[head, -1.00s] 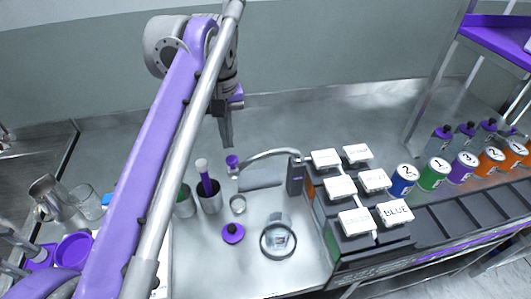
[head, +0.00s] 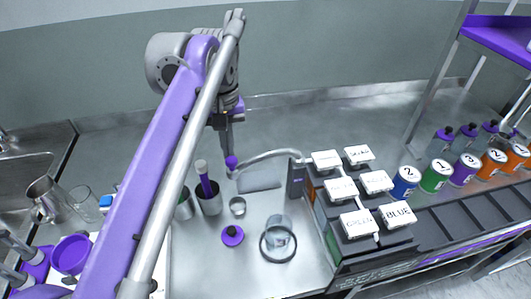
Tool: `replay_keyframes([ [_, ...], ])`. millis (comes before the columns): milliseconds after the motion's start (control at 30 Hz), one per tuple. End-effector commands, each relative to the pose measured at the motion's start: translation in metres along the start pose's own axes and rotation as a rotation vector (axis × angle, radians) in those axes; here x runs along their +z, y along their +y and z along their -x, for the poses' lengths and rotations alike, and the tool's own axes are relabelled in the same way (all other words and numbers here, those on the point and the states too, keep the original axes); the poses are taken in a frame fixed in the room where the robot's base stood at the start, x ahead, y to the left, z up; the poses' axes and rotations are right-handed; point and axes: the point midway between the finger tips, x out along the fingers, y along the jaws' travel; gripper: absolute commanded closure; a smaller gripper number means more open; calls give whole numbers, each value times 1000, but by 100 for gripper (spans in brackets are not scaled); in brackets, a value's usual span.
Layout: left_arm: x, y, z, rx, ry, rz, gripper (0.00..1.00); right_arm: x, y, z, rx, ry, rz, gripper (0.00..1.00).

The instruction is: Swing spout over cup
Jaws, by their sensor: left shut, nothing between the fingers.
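The spout (head: 268,156) is a curved silver tube running left from a dark post (head: 296,176) on the dispenser. A purple knob (head: 231,162) sits at its free left end. A small cup (head: 237,206) stands below and slightly right of that end. A clear glass beaker (head: 279,228) stands further right, with a dark ring around or before its lower part. My left gripper (head: 229,148) is shut and empty, pointing down right at the knob; whether it touches I cannot tell. My right gripper is not in view.
Dark metal cups (head: 208,200) with sticks in them stand left of the spout. A purple lid-like piece (head: 232,235) lies in front. White-lidded containers (head: 359,223) stand to the right, with numbered cans (head: 434,174) beyond. The counter behind the spout is clear.

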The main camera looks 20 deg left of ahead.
Motion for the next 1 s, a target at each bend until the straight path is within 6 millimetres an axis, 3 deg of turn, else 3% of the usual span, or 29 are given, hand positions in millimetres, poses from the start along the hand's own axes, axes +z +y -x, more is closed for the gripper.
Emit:
replay_keyframes([
  [233,15,0,0,0,0,-1,100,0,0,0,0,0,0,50],
  [667,18,-1,0,0,0,-1,100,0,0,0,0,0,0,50],
  [1000,35,1,0,0,0,-1,100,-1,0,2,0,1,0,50],
])
